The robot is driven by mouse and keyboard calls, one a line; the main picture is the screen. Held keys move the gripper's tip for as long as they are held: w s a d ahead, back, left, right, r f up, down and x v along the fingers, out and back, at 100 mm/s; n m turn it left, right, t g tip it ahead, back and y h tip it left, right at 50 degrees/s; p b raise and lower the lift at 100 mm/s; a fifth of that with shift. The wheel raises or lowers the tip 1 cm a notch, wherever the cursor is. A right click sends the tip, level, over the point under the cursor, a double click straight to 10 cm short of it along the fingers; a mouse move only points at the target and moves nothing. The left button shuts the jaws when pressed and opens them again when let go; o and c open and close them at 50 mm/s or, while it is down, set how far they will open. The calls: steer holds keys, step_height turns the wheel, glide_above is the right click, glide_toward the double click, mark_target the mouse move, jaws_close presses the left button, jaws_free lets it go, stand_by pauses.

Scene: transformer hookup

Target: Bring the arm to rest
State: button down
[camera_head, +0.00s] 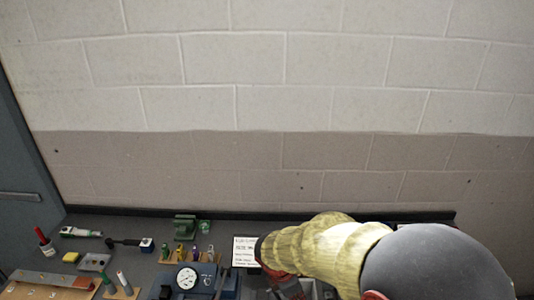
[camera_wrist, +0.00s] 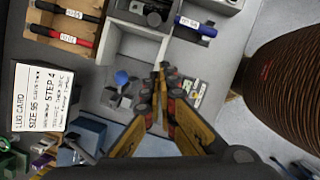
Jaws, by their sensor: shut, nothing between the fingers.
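My gripper (camera_wrist: 161,68) is in the wrist view, with its yellow and dark fingers closed together and nothing between the tips. The fingertips point at a grey compartmented tray (camera_wrist: 133,38); I cannot tell how high above it they are. In the head view my arm (camera_head: 318,243), in a yellowish ribbed cover, reaches over the right part of the bench. Reddish parts near its end show at the bottom edge, but the fingertips are hidden there.
A lug card (camera_wrist: 40,97) stands left of my gripper; a wooden holder (camera_wrist: 70,42) has red and black tools. A brown ribbed form (camera_wrist: 285,80) is at right. In the head view are a dial gauge (camera_head: 187,278), green vise (camera_head: 185,226) and wall behind.

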steer(key=s+d+r+m+t+y+b, duration=0.1)
steer(key=s+d+m+b, duration=0.3)
steer(key=s+m+b, duration=0.4)
steer(key=s+d+r+m+t+y+b, duration=0.2)
steer(key=s+d+r+m+t+b, duration=0.1)
steer(key=s+m+b, duration=0.6)
steer(key=s+d+r+m, duration=0.1)
steer(key=d+m, duration=0.1)
steer(key=m, duration=0.2)
steer(key=shift+s+r, duration=0.15)
steer(key=shift+r, duration=0.2)
steer(key=shift+d, duration=0.2)
